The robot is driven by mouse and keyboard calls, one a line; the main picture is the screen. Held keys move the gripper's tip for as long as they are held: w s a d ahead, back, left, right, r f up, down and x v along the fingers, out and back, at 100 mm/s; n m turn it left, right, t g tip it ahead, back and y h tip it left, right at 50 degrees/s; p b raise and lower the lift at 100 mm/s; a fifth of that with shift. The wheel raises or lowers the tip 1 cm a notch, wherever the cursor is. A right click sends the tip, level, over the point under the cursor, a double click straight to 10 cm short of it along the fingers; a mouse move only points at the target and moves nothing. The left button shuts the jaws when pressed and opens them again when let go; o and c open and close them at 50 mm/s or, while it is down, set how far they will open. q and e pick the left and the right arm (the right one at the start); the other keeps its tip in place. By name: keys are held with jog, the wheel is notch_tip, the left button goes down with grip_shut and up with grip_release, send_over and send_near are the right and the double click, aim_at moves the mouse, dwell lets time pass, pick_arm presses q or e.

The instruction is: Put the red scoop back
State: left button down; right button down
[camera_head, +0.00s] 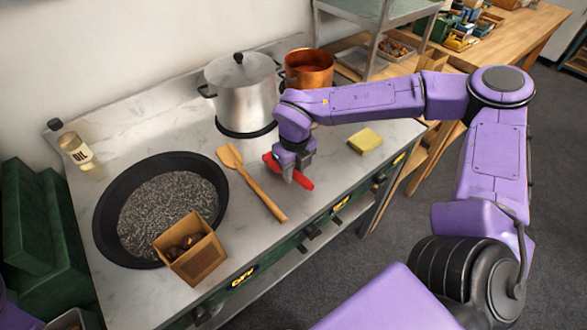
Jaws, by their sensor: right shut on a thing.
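Red parts of the scoop show on both sides of the fingers. I cannot tell whether the scoop touches the counter. My left gripper is not in view.
A black pan (107,230) of dark grains lies left, with a box (198,262) of chestnuts at its edge. A wooden spatula (255,187), steel pot (242,95), copper pot (309,68), yellow sponge (366,140) and oil bottle (76,150) stand around. Bare counter lies front right.

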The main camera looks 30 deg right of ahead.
jog(key=shift+f, duration=0.4)
jog(key=c, duration=0.8)
grip_release()
jog(key=r, duration=0.3)
jog(key=r+b, duration=0.1)
jog(key=r, duration=0.6)
jog(key=shift+s+r, duration=0.25)
jog(key=shift+r, duration=0.05)
